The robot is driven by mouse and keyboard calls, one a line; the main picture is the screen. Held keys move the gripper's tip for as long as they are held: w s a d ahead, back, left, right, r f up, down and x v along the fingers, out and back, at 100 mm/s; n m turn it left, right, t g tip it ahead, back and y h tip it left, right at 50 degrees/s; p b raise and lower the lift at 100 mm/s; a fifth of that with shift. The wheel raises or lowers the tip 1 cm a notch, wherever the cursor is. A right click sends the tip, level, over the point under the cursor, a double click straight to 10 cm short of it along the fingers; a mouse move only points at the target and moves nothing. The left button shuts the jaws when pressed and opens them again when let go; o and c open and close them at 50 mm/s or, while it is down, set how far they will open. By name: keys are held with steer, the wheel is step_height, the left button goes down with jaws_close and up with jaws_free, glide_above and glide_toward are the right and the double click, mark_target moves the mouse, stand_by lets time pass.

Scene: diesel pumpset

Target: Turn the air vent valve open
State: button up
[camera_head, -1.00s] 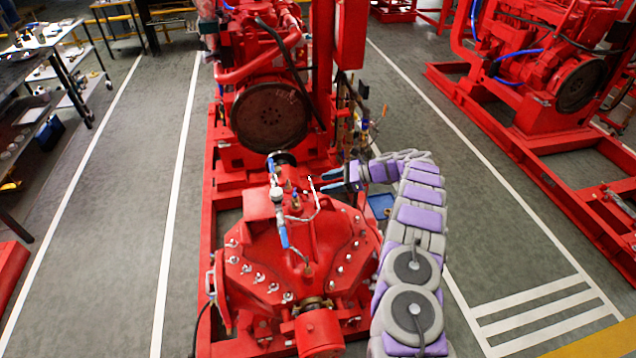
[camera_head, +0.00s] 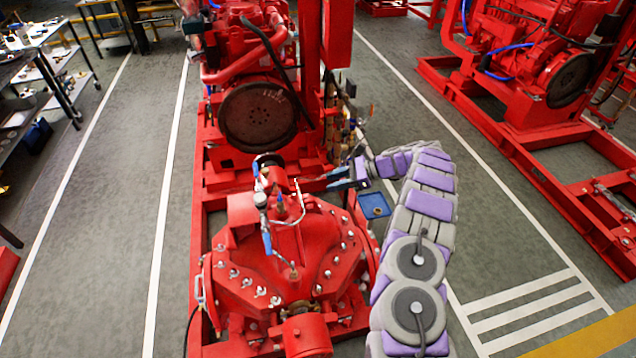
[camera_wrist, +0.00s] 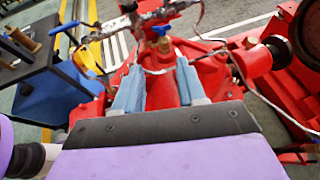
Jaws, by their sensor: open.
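A small brass valve with a blue handle (camera_wrist: 161,31) stands upright on top of the red pump casing (camera_head: 300,240). It looks like the air vent valve, but I cannot be sure. In the wrist view it is just beyond my gripper (camera_wrist: 158,66), near the middle between the fingers and apart from them. My gripper is open and empty, with two blue-grey fingers. In the head view my gripper (camera_head: 337,180) is right of the pump's top pipework, pointing left. The small valve is hard to make out there.
Blue-handled pipework with a gauge (camera_head: 261,200) rises from the casing. Thin metal tubes run close to my fingers in the wrist view. A red engine with a dark flywheel (camera_head: 258,115) stands behind. A blue tray (camera_head: 374,205) is below my arm.

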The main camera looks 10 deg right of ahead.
steer(key=a+n+g+h, duration=0.1)
steer(key=a+n, duration=0.1)
steer(key=a+n+g+h, duration=0.1)
steer(key=a+n, duration=0.1)
steer(key=n, duration=0.1)
steer(key=a+r+n+g+h+p, duration=0.1)
steer(key=a+n+g, duration=0.1)
steer(key=a, duration=0.1)
steer(key=shift+w+h, duration=0.2)
steer(key=shift+h, duration=0.2)
steer(key=shift+c, duration=0.7)
step_height(320, 180, up, 11)
steer(key=n+t+h+p, duration=0.1)
steer(key=n+h+p, duration=0.1)
steer(key=n+h, duration=0.75)
glide_above(280, 197)
steer(key=shift+n+y, duration=0.25)
steer(key=shift+n, duration=0.2)
steer(key=f+b, duration=0.1)
steer(key=f, duration=0.4)
steer(key=f+b, duration=0.2)
steer(key=f, duration=0.4)
steer(key=f+b, duration=0.2)
steer(key=f, duration=0.4)
steer(key=shift+w+a+f, duration=0.1)
steer(key=shift+w+f, duration=0.15)
steer(key=shift+w, duration=0.05)
jaws_close()
